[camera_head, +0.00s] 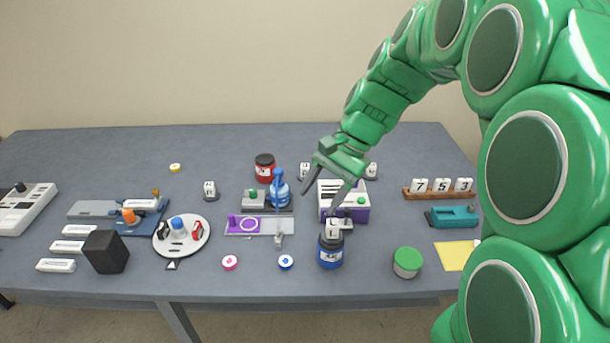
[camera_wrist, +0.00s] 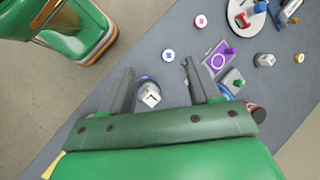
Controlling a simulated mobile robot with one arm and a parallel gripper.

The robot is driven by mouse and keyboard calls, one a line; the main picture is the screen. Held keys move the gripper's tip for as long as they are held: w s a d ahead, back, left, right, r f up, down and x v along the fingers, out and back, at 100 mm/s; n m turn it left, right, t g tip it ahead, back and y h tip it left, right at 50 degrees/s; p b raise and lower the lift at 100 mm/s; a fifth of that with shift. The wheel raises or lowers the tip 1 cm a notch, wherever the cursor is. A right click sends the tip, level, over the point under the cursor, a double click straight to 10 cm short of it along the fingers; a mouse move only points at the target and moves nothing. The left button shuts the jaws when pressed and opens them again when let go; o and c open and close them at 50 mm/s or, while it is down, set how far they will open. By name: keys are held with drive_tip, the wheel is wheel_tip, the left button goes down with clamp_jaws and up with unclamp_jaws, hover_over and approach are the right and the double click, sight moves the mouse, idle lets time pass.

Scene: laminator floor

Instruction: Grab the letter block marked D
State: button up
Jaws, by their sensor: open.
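Several small white letter blocks show in the head view, and their letters are too small to read, so I cannot tell which is D. One white block (camera_head: 332,228) sits on top of a blue jar (camera_head: 330,252) near the front. Others are a block (camera_head: 209,189) left of centre, a block (camera_head: 305,170) at the back and a block (camera_head: 371,169) at the back right. My gripper (camera_head: 320,203) is open and empty, above the table near the blue jar. In the wrist view, the block on the jar (camera_wrist: 150,95) shows between my fingers, apart from them.
A white-and-purple box (camera_head: 355,214) stands just behind the blue jar. A green-lidded jar (camera_head: 407,262) is to its right, a red jar (camera_head: 265,168) farther back. A rack of number tiles (camera_head: 438,194) lies right. Bare table (camera_head: 375,285) shows along the front edge.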

drive_tip(key=w+a+f+m+y, duration=0.2)
drive_tip(key=w+m+y, duration=0.1)
drive_tip(key=w, duration=1.1)
drive_tip(key=m+t+y, duration=0.3)
drive_tip(key=m+y, duration=0.2)
drive_tip(key=m, duration=0.4)
hover_over(300, 175)
drive_tip(key=d, duration=0.7)
drive_tip(key=f, duration=1.9)
drive_tip(key=shift+s+d+f, duration=0.1)
drive_tip(key=shift+s+f, duration=0.05)
drive_tip(key=shift+s, duration=0.25)
drive_tip(key=shift+x, duration=3.9)
drive_tip(key=shift+w+f, duration=0.1)
clamp_jaws()
